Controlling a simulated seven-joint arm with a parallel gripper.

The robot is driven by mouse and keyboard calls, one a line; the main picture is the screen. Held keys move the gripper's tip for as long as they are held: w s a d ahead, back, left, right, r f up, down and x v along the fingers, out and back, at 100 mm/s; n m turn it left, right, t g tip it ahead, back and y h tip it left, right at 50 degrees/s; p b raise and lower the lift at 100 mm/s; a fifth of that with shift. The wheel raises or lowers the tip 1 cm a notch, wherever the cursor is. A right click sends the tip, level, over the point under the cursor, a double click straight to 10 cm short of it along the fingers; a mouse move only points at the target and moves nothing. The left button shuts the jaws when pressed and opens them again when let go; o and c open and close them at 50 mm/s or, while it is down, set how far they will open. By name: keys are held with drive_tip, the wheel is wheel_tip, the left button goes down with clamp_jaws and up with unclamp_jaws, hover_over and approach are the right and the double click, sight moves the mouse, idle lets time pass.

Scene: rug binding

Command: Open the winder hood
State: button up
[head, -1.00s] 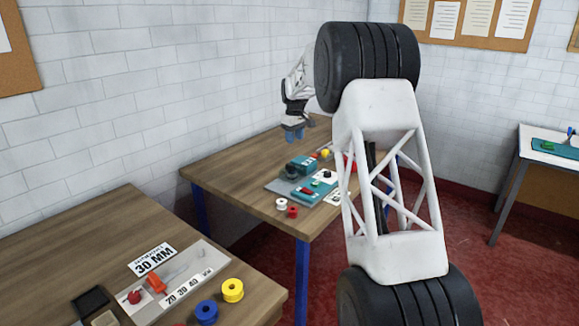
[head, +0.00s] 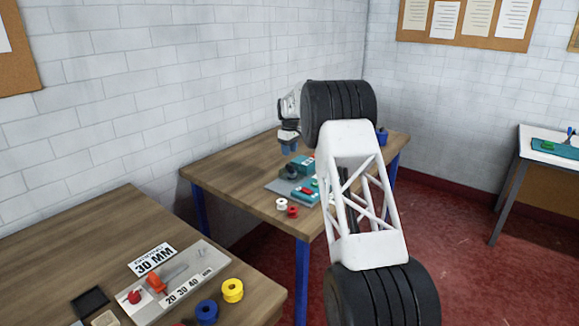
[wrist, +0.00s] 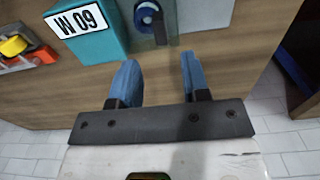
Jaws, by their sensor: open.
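My gripper (head: 288,146) hangs above the back left of the far table. In the wrist view its two blue fingers (wrist: 158,80) are apart with nothing between them. A teal winder unit (head: 304,163) stands on the table to the right of the gripper, with a dark rounded part at its left.
A teal and red device (head: 305,194), a white spool (head: 282,204) and a red spool (head: 293,211) are near the front edge. A yellow spool (wrist: 13,45) lies left in the wrist view. The back left tabletop is clear. A nearer table (head: 60,235) holds a gauge board.

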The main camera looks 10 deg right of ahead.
sight(290, 165)
drive_tip(key=shift+f, duration=0.15)
drive_tip(key=shift+f, duration=3.75)
clamp_jaws()
